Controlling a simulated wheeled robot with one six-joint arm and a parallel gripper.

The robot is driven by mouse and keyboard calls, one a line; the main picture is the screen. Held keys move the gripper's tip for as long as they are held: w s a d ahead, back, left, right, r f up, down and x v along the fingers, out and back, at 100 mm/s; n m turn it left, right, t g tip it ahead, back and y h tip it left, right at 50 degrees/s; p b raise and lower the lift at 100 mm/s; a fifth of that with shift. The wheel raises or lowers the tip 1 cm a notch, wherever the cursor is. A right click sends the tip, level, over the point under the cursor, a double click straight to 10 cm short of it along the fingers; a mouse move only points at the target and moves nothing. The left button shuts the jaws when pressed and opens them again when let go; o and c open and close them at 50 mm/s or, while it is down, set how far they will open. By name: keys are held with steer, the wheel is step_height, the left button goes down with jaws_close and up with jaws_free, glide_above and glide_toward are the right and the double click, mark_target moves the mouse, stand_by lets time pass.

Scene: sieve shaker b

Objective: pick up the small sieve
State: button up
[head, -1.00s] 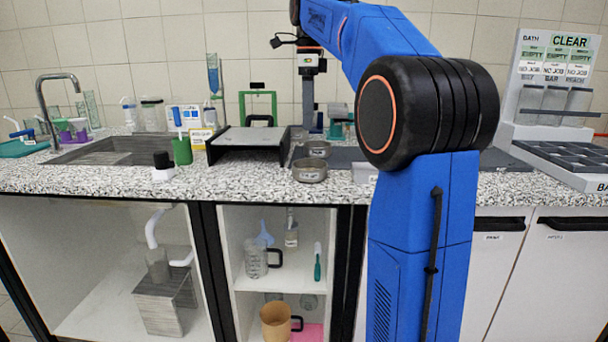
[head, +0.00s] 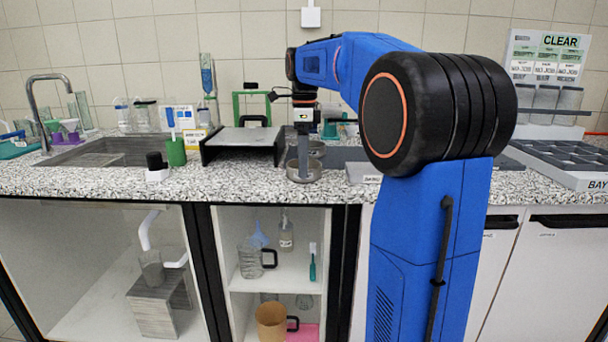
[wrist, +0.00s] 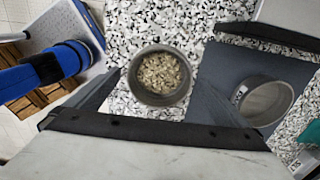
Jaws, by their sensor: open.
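The front pan (head: 304,171) stands near the worktop's front edge. It shows in the wrist view (wrist: 160,76) with beige grains inside. The other pan (head: 316,149) stands just behind; in the wrist view it (wrist: 265,102) rests on a dark mat and bears a pale label. My gripper (wrist: 165,82) is open and empty, pointing down above the front pan, with one finger on each side. Contact is not visible.
A black stand with a grey top (head: 243,140) is left of the pans, with a green frame (head: 252,104) behind it. A green cup (head: 176,152) and a black-capped white bottle (head: 156,167) stand farther left. A pale tray (head: 362,173) lies right of the front pan.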

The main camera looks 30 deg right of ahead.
steer(key=shift+f, duration=1.1)
steer(key=c, duration=1.2)
